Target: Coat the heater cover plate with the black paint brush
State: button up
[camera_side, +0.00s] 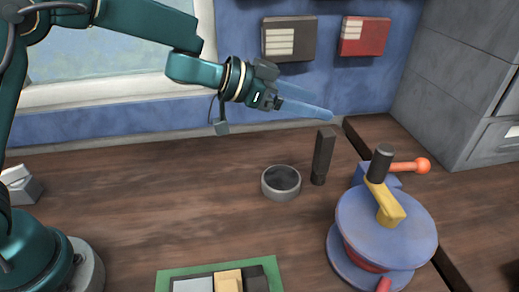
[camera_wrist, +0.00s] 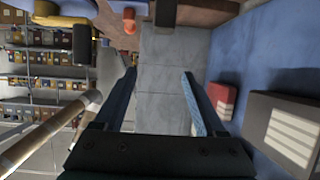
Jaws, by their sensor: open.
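My gripper (camera_side: 322,113) is open and empty, raised above the bench and pointing right. Its two blue fingers stand apart in the wrist view (camera_wrist: 158,75). A dark upright block-like piece (camera_side: 323,156) stands on the bench below the fingertips; it may be the black paint brush, but I see no bristles. A dark end at the top of the wrist view (camera_wrist: 165,12) may be the same piece. A green-edged tray (camera_side: 166,279) with grey, tan and dark pieces is cut off at the bottom. I cannot tell which thing is the heater cover plate.
A grey open cup (camera_side: 281,184) stands left of the dark piece. A blue round machine (camera_side: 385,225) with a yellow arm (camera_side: 386,202) and orange knob (camera_side: 423,165) stands at right. Wall boxes, one grey (camera_side: 289,39) and one red (camera_side: 364,36), hang behind. The bench's left middle is clear.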

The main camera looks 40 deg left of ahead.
aim_at(315, 160)
notch_tip(315, 160, down, 13)
jog(key=shift+r, duration=0.15)
jog(key=shift+x, duration=2.6)
grip_shut()
